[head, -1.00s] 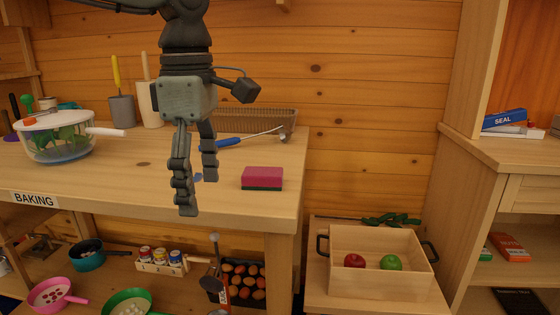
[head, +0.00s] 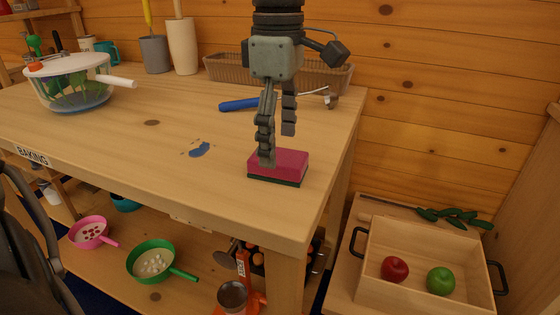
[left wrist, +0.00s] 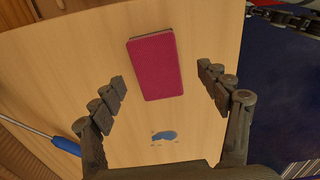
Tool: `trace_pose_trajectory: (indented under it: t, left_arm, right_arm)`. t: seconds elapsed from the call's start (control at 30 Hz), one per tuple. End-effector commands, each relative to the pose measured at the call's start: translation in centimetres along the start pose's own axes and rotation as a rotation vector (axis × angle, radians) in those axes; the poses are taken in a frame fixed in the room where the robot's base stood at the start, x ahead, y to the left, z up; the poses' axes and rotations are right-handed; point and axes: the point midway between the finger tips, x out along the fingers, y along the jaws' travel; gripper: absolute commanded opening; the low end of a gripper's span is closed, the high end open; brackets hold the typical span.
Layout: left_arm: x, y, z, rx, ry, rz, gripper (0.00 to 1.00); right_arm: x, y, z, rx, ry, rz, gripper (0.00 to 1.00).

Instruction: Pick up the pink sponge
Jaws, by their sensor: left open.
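The pink sponge (head: 285,163), with a dark green underside, lies flat on the wooden table (head: 110,125) near its right front corner. My left gripper (head: 278,148) points down with its fingers apart. In the head view one finger overlaps the sponge's left part and the other shows behind it. In the left wrist view the sponge (left wrist: 156,67) lies ahead, between the lines of the two open fingers (left wrist: 162,88), and neither finger touches it there.
A blue-handled utensil (head: 240,104) lies behind the gripper, before a woven basket (head: 225,68). A blue stain (head: 198,150) marks the tabletop left of the sponge. A glass pot (head: 68,88) stands far left. A wooden crate (head: 378,293) with two apples is lower right, beyond the table edge.

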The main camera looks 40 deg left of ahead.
Motion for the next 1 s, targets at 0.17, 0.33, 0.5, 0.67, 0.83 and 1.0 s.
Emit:
trace_pose_trajectory:
  t: [0.17,0.33,0.5,0.67,0.83,1.0]
  left_arm:
    - [2.8,0.2,-0.2,0.0,0.001,-0.005,0.76]
    - [3.7,0.2,-0.2,-0.001,0.0,-0.002,0.76]
    - [3.7,0.2,-0.2,-0.001,0.0,-0.001,0.76]
    - [3.7,0.2,-0.2,0.0,0.0,-0.001,0.57]
    - [3.7,0.2,-0.2,0.0,0.0,-0.001,0.36]
    - [3.6,0.2,-0.2,0.0,0.0,-0.001,0.36]
  right_arm:
    - [0.5,0.0,-0.2,-0.001,0.006,-0.002,0.43]
    - [0.8,0.1,-0.3,-0.004,0.004,0.001,0.43]
    - [0.7,0.4,-0.9,-0.006,0.013,0.005,0.43]
    - [0.6,0.5,-1.0,-0.007,0.015,0.006,0.43]
    - [0.6,0.4,-0.9,-0.007,0.014,0.006,0.43]
    - [0.6,0.4,-0.5,-0.007,0.008,0.005,0.43]
